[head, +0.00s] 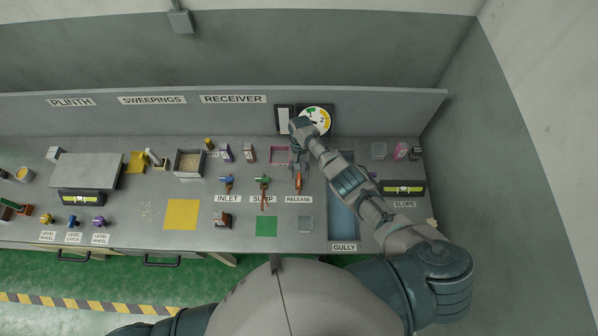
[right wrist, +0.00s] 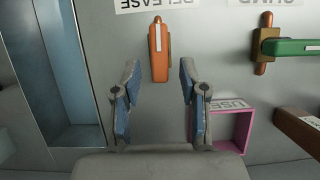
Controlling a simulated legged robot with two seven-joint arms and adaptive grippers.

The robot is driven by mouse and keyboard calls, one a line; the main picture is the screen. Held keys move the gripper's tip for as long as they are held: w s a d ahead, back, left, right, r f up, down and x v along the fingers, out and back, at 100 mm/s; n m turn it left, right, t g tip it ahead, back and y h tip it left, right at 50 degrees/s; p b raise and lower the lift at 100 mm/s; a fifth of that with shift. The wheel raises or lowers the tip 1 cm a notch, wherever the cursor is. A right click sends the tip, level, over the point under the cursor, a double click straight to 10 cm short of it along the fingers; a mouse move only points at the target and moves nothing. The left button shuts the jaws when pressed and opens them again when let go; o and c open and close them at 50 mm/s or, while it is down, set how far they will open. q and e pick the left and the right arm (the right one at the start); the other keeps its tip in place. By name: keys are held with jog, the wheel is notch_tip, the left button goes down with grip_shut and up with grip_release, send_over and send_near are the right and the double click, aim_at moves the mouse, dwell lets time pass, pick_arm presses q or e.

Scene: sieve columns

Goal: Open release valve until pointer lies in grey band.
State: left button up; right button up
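The release valve has an orange handle (head: 299,184) with a pale stripe. It stands above the RELEASE label in the head view. The right wrist view shows the handle (right wrist: 158,52) upright in the picture, just beyond my fingertips. My right gripper (head: 298,163) is above the bench at this valve. Its blue-padded fingers (right wrist: 159,68) are open and apart, with nothing between them near the palm. The round gauge (head: 317,119) on the back panel shows white, yellow and green areas. My right arm covers its lower left, and I cannot make out the pointer. My left gripper is out of view.
The green SUMP valve handle (head: 263,183) stands left of the release valve, with the blue INLET handle (head: 227,180) further left. A pink open box (right wrist: 233,128) is close to my right fingers. The blue gully trough (head: 343,222) lies to the right.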

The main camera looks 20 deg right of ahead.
jog(key=shift+r, duration=0.1)
jog(key=v, duration=1.1)
jog(key=shift+w+r, duration=0.25)
jog(key=shift+w, duration=0.05)
